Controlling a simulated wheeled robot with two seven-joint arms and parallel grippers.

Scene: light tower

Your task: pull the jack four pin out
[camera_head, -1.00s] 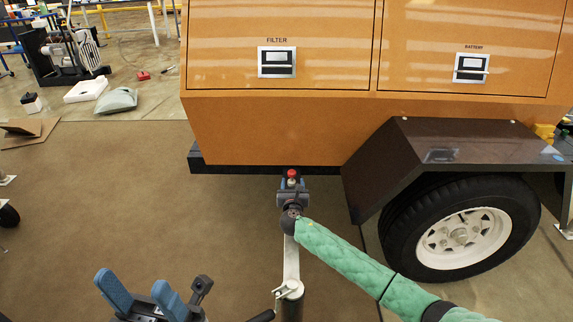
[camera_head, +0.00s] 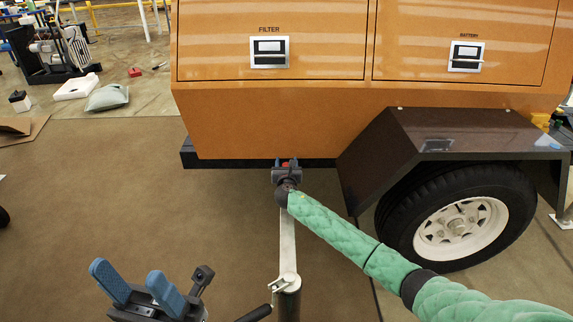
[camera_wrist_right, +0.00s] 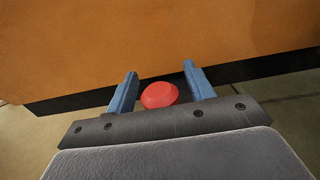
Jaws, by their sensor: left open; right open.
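The red knob of the jack four pin (camera_wrist_right: 160,95) lies between the two blue fingers of my right gripper (camera_wrist_right: 161,74) in the right wrist view. The fingers are open, with a small gap on each side of the knob. In the head view, my right gripper (camera_head: 286,165) is at the trailer's lower edge and hides most of the red knob. The pin's shaft is hidden. A pale metal bar (camera_head: 287,245) runs from below the gripper to the jack post (camera_head: 289,303). My left gripper (camera_head: 133,282) is open and empty at the lower left.
The orange trailer (camera_head: 230,125) fills the upper middle, with a dark lower edge. A dark fender (camera_head: 440,133) and a wheel (camera_head: 460,222) stand to the right of my right arm. A handle (camera_head: 256,313) sticks out left of the jack post.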

